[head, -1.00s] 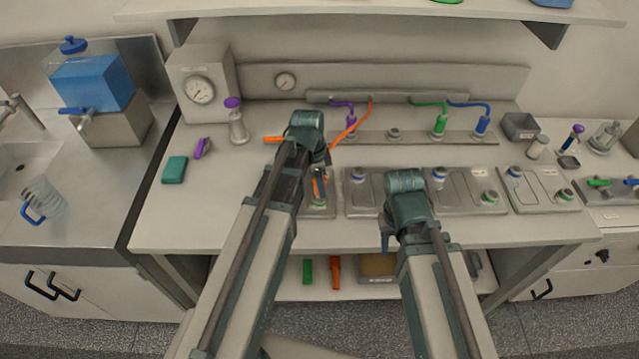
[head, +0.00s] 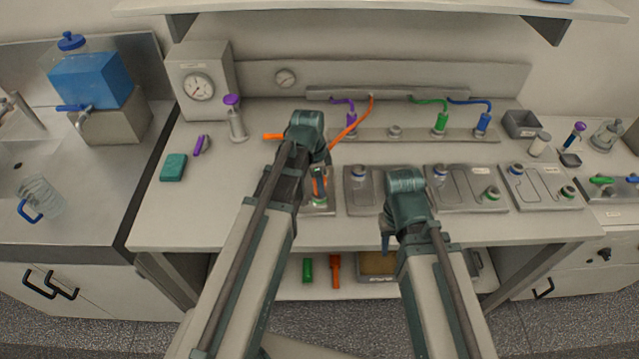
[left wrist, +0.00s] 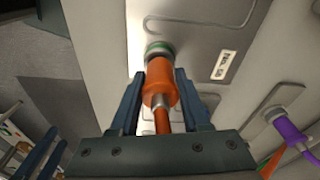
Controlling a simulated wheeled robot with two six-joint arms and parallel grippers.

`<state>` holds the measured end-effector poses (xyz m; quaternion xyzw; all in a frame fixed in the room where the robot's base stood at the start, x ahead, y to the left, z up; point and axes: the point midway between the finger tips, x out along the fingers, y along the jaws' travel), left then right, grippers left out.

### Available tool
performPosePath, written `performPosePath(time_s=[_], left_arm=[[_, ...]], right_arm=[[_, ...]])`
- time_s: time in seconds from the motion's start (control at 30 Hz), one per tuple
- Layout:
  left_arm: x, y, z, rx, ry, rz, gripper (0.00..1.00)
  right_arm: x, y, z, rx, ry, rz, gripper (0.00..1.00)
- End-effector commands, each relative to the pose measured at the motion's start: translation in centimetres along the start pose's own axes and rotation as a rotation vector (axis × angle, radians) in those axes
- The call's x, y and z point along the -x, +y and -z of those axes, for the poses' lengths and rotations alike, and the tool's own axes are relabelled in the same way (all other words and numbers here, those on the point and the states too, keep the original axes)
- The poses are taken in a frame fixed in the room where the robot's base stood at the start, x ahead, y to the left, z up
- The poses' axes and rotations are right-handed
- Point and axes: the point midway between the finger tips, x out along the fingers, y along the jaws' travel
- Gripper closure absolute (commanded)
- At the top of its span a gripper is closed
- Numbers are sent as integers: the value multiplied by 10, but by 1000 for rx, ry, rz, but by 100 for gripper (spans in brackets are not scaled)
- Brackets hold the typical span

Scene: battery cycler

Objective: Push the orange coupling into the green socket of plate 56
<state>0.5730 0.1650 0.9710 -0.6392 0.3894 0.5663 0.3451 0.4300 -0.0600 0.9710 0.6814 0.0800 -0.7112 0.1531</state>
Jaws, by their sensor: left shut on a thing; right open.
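The orange coupling (left wrist: 160,90) is held between the two fingers of my left gripper (left wrist: 160,80) in the left wrist view. Its front end meets the green socket (left wrist: 158,47) on plate 56 (left wrist: 190,30), in line with it; how deep it sits I cannot tell. In the head view my left gripper (head: 318,176) is over the plate (head: 320,209) at the left of the row, with the coupling (head: 319,186) partly hidden and an orange hose running up behind. My right gripper (head: 387,240) hangs at the bench's front, away from the plate, its fingers small in view.
More plates (head: 465,188) lie in a row to the right. Behind them a rail (head: 410,136) carries purple, green and blue hose ends. A purple-topped cylinder (head: 236,120) and a teal block (head: 173,167) stand left.

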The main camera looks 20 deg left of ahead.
Motion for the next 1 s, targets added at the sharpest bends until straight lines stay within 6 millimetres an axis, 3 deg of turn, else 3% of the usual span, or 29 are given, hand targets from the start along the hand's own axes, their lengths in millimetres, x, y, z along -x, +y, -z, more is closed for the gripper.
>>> performPosePath(time_s=[0.97,1.0], left_arm=[[-10,0,-1,0,0,0,100],[-10,0,-1,0,0,0,48]], right_arm=[[-10,-1,1,0,0,0,56],[-10,-1,1,0,0,0,56]])
